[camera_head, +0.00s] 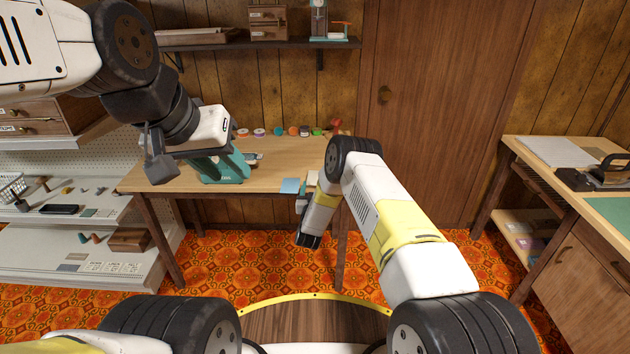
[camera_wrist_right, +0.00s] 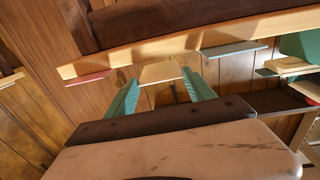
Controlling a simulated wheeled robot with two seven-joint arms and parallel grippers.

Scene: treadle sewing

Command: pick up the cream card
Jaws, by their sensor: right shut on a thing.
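The cream card (camera_wrist_right: 160,72) is between the two teal fingers of my right gripper (camera_wrist_right: 158,88), which is shut on it, in the right wrist view. The card lies level at the edge of the wooden table (camera_wrist_right: 200,38). In the head view a sliver of the cream card (camera_head: 312,178) shows beside my right arm, which hides most of the right gripper. My left gripper (camera_head: 215,140) hangs at the left over the table, away from the card. Its fingers are hard to make out against the teal shapes there.
A blue card (camera_head: 290,186) and a pink card (camera_wrist_right: 88,77) stick out over the table edge on either side of the cream card. Several thread spools (camera_head: 293,131) stand along the table's back. A side bench (camera_head: 530,150) is at the right.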

